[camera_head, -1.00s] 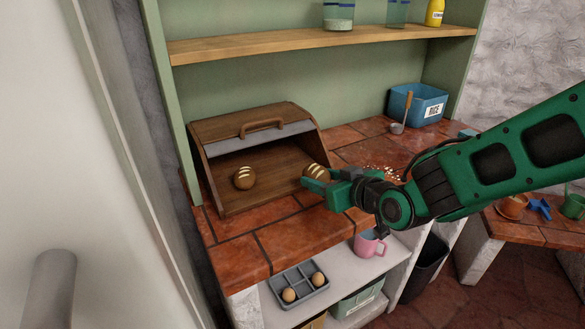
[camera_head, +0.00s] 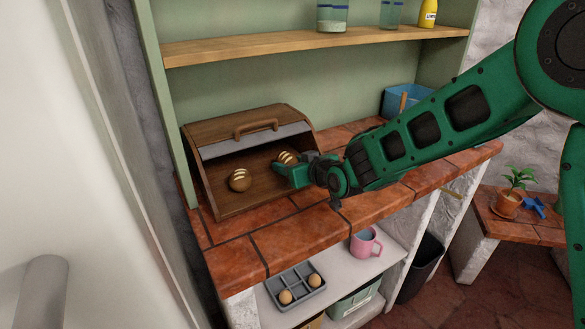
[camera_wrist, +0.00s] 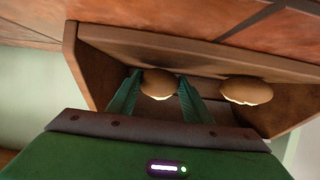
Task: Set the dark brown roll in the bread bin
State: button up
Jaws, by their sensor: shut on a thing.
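The wooden bread bin (camera_head: 228,204) stands on the tiled counter with its front open. One brown roll with pale score marks (camera_head: 239,181) rests inside at the left; it shows at the right in the wrist view (camera_wrist: 246,90). My gripper (camera_head: 284,168) is at the right part of the bin's opening, shut on another brown roll (camera_head: 287,157). In the wrist view this held roll (camera_wrist: 159,83) sits between the two green fingers, inside the bin's walls. Its underside is hidden, so I cannot tell whether it touches the bin floor.
The bin's raised grey lid edge (camera_head: 256,140) and handle are just above my gripper. A blue box (camera_head: 397,101) stands at the back right. A shelf (camera_head: 300,46) with jars runs above. A pink mug (camera_head: 365,243) and an egg tray (camera_head: 296,287) are below the counter.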

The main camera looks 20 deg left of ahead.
jog(key=shift+f, duration=0.35)
jog(key=shift+f, duration=0.15)
jog(key=o, duration=1.1)
jog(key=shift+c, duration=0.2)
jog(key=v, duration=1.2)
jog(key=shift+s, duration=0.1)
